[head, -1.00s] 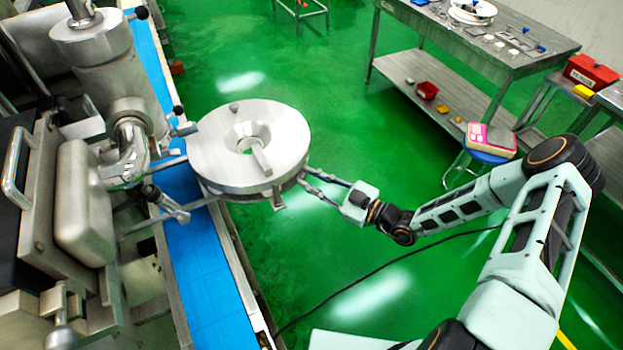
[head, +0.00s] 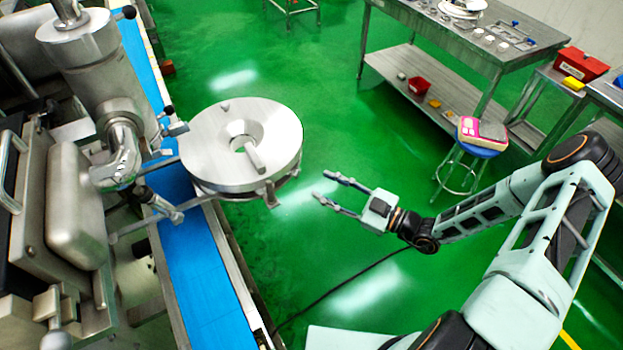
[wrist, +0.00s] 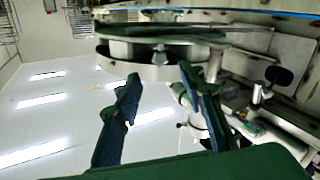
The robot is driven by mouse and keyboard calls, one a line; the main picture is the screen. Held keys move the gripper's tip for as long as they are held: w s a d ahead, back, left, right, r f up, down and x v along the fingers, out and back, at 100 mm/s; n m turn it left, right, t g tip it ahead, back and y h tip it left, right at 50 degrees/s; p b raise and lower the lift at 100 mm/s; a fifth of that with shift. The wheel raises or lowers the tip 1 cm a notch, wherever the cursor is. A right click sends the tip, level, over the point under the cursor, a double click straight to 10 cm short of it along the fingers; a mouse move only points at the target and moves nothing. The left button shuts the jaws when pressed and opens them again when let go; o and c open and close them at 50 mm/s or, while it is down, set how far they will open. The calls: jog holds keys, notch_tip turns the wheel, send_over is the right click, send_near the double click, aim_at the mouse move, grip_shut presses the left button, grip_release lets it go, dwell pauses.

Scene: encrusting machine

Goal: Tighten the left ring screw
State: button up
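The round metal disc unit (head: 215,165) of the machine has a funnel-like hole in its middle and stands out over the blue belt. A small metal bracket or screw (head: 270,193) hangs at its near right rim. In the wrist view, a small metal screw-like part (wrist: 160,56) sits on the ring's side, beyond my fingertips. I cannot tell for sure which part is the left ring screw. My gripper (head: 319,184) is open and empty, to the right of the disc and apart from it. Its two spread fingers also show in the wrist view (wrist: 159,74).
A blue conveyor belt (head: 205,285) runs below the disc. A metal clamp handle (head: 165,208) and a black-knobbed lever (wrist: 279,76) stand near the ring.

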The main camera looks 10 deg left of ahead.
jog(key=v, duration=0.5)
dwell(0.4)
